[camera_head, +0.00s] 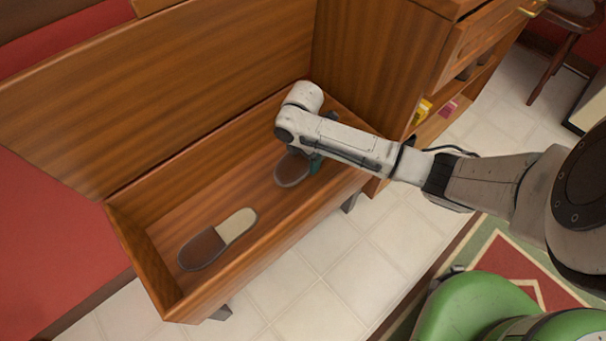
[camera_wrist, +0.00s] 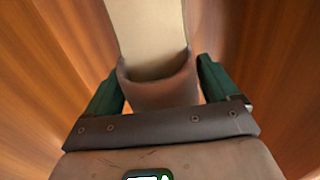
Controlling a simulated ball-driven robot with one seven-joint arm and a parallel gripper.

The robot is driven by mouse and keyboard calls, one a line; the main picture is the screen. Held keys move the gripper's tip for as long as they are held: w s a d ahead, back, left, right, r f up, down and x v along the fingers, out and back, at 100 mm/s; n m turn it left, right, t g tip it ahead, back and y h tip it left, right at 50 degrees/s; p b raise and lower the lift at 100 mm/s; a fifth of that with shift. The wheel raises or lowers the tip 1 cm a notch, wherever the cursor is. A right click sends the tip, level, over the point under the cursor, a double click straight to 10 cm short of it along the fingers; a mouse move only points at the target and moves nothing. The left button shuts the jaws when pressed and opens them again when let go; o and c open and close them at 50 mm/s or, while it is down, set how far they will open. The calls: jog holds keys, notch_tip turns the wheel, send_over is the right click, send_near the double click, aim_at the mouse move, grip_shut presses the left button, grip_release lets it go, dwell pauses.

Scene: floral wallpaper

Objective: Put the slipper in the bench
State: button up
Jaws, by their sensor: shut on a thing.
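The wooden bench (camera_head: 183,316) has its seat compartment open, with the lid tilted up against the back. One slipper (camera_head: 203,249), brown at the toe and cream at the heel, lies inside the compartment at the left. A second slipper (camera_head: 292,169) is inside the compartment's right part, under my gripper (camera_head: 308,160). In the wrist view my gripper (camera_wrist: 163,92) is shut on this slipper (camera_wrist: 160,88), with one green finger on each side of its brown part. The arm hides part of the held slipper in the head view. I cannot tell whether it touches the compartment floor.
A wooden cabinet (camera_head: 375,62) with open shelves stands against the bench's right end. Pale floor tiles (camera_head: 316,262) in front are clear. A patterned rug (camera_head: 507,262) lies at the lower right.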

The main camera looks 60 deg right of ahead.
notch_tip(320, 180, down, 8)
jog(key=b, duration=0.3)
jog(key=shift+r, duration=0.35)
jog(key=o, duration=0.9)
jog(key=shift+c, duration=0.2)
notch_tip(320, 180, up, 12)
jog(key=p, duration=0.5)
jog(key=shift+p, duration=0.4)
